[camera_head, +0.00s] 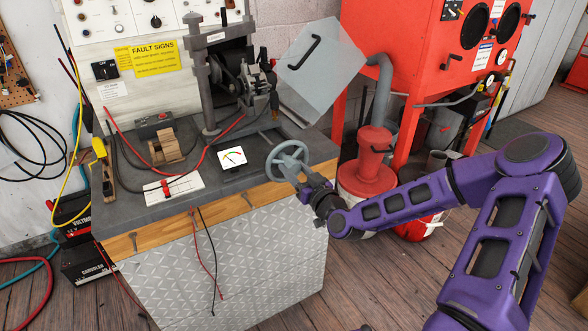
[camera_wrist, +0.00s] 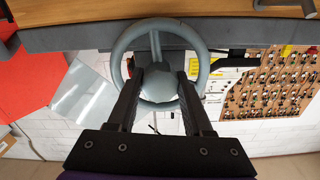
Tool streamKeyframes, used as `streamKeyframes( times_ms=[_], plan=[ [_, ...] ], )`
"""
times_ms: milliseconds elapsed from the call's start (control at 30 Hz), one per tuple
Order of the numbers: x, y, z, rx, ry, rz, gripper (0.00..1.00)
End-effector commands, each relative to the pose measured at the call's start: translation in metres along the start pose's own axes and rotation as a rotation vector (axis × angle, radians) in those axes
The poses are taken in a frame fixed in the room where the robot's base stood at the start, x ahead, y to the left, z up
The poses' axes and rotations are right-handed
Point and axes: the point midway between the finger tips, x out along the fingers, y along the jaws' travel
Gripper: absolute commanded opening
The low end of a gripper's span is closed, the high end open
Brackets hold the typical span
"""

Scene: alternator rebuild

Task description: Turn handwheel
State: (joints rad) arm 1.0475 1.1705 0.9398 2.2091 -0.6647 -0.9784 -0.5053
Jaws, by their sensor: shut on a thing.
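The grey-green handwheel (camera_head: 288,160) stands at the right front corner of the workbench, a round rim with spokes and a hub. In the wrist view the handwheel (camera_wrist: 160,92) fills the middle, facing me. My gripper (camera_head: 308,187) reaches it from the lower right in the head view. In the wrist view the two black fingers of my gripper (camera_wrist: 163,74) cross the rim and close on the wheel near its hub. The fingers hide parts of the rim and hub, so the exact contact is hard to see.
The grey bench top (camera_head: 230,185) holds a white gauge (camera_head: 232,158), a wooden block (camera_head: 167,147), a press (camera_head: 207,80) and loose cables. A red blast cabinet (camera_head: 400,60) and a red canister (camera_head: 375,165) stand close behind my arm. The floor in front is free.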

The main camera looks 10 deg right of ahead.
Motion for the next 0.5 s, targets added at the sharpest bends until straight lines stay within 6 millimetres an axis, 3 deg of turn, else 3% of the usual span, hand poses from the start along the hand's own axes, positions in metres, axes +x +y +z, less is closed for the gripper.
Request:
streamKeyframes(
  times_ms=[267,500],
  plan=[
    [-0.0001,-0.0003,0.0004,0.066,-0.001,-0.001,0.0],
    [0.0,-0.0005,0.0004,0.227,-0.001,-0.001,0.0]
  ],
)
